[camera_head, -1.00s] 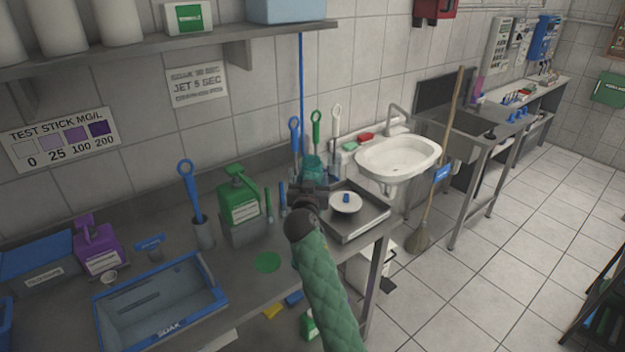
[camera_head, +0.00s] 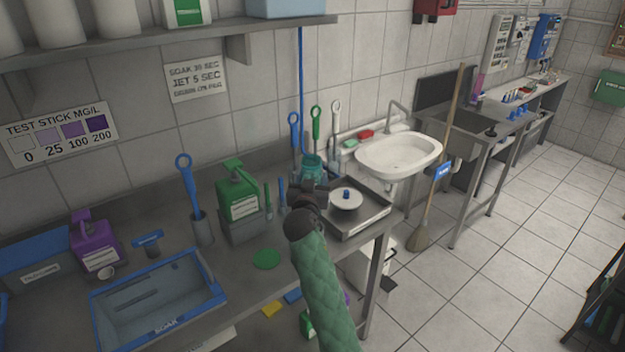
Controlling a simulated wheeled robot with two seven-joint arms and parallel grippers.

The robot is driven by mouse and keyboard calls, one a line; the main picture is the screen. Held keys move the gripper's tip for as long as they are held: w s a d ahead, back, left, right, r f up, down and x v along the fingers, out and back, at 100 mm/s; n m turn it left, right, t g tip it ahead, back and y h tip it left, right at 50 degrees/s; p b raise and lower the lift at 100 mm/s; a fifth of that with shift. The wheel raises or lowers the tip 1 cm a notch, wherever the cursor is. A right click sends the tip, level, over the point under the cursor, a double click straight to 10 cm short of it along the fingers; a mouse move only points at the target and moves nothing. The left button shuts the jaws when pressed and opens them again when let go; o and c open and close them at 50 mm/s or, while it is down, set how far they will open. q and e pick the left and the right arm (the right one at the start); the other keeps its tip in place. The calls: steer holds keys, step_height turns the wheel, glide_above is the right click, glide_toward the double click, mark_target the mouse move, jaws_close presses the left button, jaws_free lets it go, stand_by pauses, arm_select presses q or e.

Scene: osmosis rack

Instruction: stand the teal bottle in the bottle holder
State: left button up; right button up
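A small teal object (camera_head: 312,162), which looks like the teal bottle, is at the back of the steel counter, just beyond my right gripper. Its lower part is partly hidden, so I cannot tell whether it stands in a holder. My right gripper (camera_head: 310,190) is dark and small in the head view, at the end of a green-sleeved arm. It is close to the teal object, but I cannot tell whether they touch. Its fingers are too unclear to show whether they are open. I cannot clearly make out the bottle holder. My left gripper is out of view.
A green jug (camera_head: 238,195) sits in a grey holder to the left. Upright brushes (camera_head: 316,125) stand behind. A blue-rimmed soak tub (camera_head: 158,290) is front left.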

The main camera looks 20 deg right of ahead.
steer(key=shift+f, duration=0.35)
steer(key=shift+b, duration=0.35)
steer(key=shift+f+b, duration=0.9)
steer(key=shift+f, duration=0.15)
steer(key=shift+f, duration=0.15)
steer(key=shift+f+b, duration=1.95)
steer(key=shift+b, duration=0.05)
